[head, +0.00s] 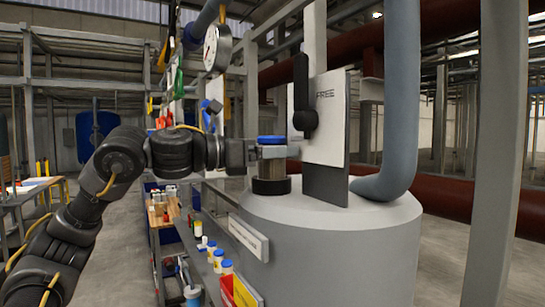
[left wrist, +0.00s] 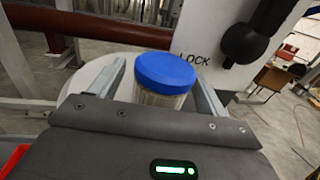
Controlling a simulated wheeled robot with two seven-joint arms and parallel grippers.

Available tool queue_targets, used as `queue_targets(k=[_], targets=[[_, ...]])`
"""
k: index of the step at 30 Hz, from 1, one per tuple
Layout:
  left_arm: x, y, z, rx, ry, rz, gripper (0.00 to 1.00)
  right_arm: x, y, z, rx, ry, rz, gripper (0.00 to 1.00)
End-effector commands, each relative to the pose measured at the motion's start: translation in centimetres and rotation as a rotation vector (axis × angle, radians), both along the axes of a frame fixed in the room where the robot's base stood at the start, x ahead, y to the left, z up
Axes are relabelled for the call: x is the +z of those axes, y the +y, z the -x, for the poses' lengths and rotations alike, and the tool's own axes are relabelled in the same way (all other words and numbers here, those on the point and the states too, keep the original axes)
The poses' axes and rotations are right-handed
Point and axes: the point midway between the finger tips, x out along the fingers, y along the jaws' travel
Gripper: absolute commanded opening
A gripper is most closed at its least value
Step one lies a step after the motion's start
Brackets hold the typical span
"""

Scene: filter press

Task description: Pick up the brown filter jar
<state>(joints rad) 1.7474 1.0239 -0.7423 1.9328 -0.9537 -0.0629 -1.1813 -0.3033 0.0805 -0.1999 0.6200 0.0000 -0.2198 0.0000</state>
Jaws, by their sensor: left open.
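The brown filter jar (head: 271,170) stands upright on a dark round seat on top of the grey tank. It has a blue lid (head: 271,140) and a clear-walled body with brownish contents. My left gripper (head: 274,152) reaches in level from the left, its fingers at the jar just below the lid. In the left wrist view, the jar (left wrist: 158,98) stands between the two open fingers, with its blue lid up. I cannot tell whether either finger touches it. The jar's lower part is hidden in that view. My right gripper is not in view.
A white plate (head: 326,115) with a black lever (head: 302,90) stands right beside the jar. A thick grey pipe (head: 401,100) rises behind it. A pressure gauge (head: 217,48) hangs above. Several small jars stand on the shelf (head: 205,262) at the tank's left side.

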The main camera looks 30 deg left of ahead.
Motion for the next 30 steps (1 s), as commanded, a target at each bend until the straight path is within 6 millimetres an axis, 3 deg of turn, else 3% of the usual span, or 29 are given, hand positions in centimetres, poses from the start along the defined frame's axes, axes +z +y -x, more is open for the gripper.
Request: queue_targets(k=[5, 16, 30], targets=[[0.0, 0.0, 0.0, 0.001, -0.001, 0.0, 0.74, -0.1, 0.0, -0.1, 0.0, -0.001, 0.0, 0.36], [0.0, 0.0, 0.0, 0.0, 0.0, 0.0, 0.26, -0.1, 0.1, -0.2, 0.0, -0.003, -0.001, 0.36], [1.0, 0.0, 0.1, -0.001, -0.004, 0.002, 0.25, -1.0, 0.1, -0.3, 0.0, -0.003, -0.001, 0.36]])
